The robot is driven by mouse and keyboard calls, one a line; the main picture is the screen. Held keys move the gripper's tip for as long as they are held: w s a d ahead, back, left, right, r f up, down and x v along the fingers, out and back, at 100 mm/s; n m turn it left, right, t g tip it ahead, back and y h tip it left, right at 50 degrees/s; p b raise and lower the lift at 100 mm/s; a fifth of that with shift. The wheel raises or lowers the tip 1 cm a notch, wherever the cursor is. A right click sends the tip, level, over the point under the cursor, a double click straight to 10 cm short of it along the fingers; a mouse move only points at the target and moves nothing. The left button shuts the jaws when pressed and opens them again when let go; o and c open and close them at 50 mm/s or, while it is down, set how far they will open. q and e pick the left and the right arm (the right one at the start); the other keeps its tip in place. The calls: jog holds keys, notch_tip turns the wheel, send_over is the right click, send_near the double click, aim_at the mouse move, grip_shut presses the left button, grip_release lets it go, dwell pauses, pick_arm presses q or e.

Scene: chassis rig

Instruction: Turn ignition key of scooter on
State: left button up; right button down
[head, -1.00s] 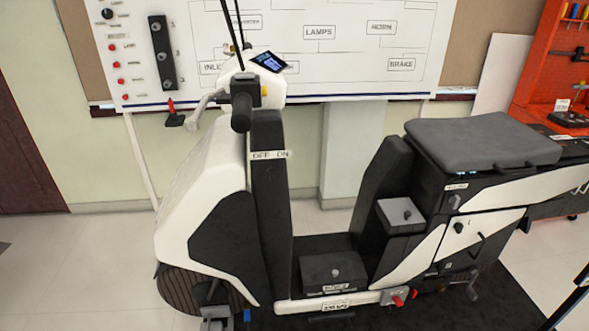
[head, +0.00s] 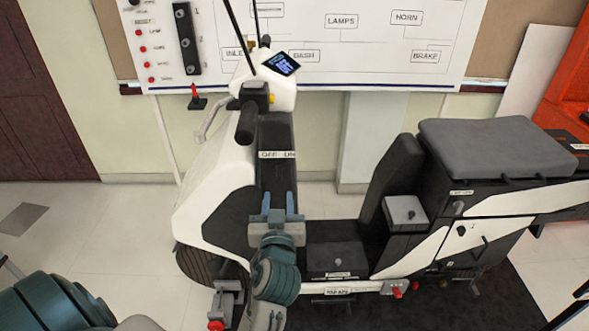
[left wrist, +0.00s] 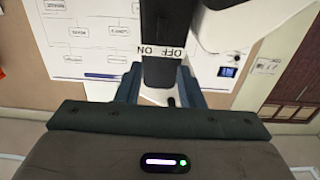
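The white and black scooter (head: 212,190) stands upright in the head view. A white OFF/ON label (head: 278,154) is on its dark front column below the handlebar. The label shows upside down in the left wrist view (left wrist: 163,52). I cannot make out the ignition key for certain; a small dark shape shows between the fingers beyond the label in the wrist view. My left gripper (head: 279,203) points at the column below the label, its two fingers apart with nothing seen held between them. It also shows open in the wrist view (left wrist: 160,88). My right gripper is not in view.
The handlebar grip (head: 246,122) and display (head: 282,63) are above my left gripper. The seat (head: 495,148) and boxes on the footboard (head: 338,260) are to the right. A whiteboard (head: 350,60) hangs behind. Open floor lies at the left.

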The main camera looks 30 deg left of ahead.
aim_at(279, 170)
pick_arm(q)
jog(key=p+x, duration=0.3)
jog(key=x, duration=0.6)
jog(key=shift+w+a, duration=0.1)
jog(key=shift+w, duration=0.05)
jog(key=shift+w+a+f, duration=0.15)
jog(key=shift+w+a, duration=0.15)
jog(key=shift+w, duration=0.2)
grip_shut()
